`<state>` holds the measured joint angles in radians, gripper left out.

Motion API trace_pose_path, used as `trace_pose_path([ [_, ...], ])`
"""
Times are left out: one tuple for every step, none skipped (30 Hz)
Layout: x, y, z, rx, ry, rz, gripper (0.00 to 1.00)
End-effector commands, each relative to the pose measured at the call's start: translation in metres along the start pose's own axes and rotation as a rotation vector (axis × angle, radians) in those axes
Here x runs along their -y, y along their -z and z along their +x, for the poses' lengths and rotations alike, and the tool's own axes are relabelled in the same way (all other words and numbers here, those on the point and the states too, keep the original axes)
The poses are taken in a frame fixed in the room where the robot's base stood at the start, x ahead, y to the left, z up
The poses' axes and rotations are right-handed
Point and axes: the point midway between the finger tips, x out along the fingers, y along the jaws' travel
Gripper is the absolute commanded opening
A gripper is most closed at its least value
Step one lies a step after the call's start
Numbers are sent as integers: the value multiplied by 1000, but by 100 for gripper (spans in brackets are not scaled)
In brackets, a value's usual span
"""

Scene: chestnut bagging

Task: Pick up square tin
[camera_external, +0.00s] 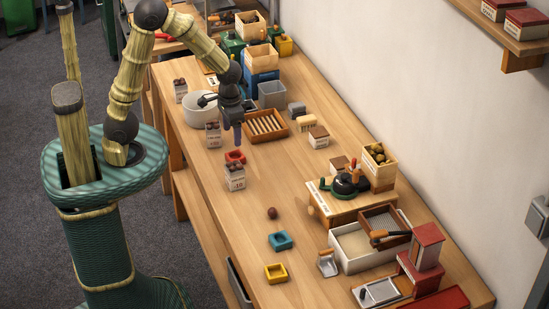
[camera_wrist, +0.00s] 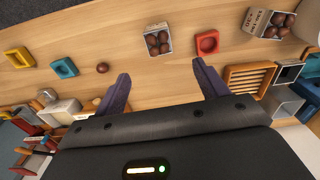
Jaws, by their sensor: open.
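No single thing is plainly marked as the square tin. Grey square shapes also show at the right of the wrist view. My gripper (camera_external: 238,138) is open and empty above the table, close to a small red square dish (camera_external: 235,156). In the wrist view its fingers (camera_wrist: 160,76) are spread apart with nothing between them, and the red dish (camera_wrist: 207,43) lies beyond the right finger.
A bag of chestnuts (camera_external: 235,178) stands just in front of the red dish. The slatted tray (camera_external: 284,133) and a white pot (camera_external: 200,112) are nearby. A loose chestnut (camera_external: 272,213), a teal dish (camera_external: 280,240) and a yellow dish (camera_external: 276,274) lie toward the near end, with bare wood around them.

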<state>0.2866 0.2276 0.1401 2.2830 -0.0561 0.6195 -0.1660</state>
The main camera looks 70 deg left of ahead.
Motion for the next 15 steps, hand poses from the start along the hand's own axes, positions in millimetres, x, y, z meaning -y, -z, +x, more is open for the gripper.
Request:
trace_pose_path([
  [-4, 2, 0, 10, 3, -2, 73],
  [-5, 3, 0, 14, 4, -4, 73],
  [-5, 3, 0, 16, 5, -6, 73],
  [-5, 3, 0, 16, 5, -6, 73],
  [-4, 2, 0, 16, 5, -7, 73],
  [-4, 2, 0, 15, 4, -7, 73],
  [-4, 2, 0, 15, 4, -6, 73],
  [-4, 2, 0, 15, 4, -6, 73],
  [-4, 2, 0, 15, 4, -6, 73],
  [-4, 2, 1, 15, 4, -6, 73],
  [-4, 2, 1, 15, 4, -6, 73],
  [-4, 2, 3, 16, 5, -6, 73],
  [-4, 2, 6, 16, 5, -6, 73],
  [-4, 2, 8, 17, 5, -6, 73],
  [-4, 2, 13, 19, 5, -6, 73],
])
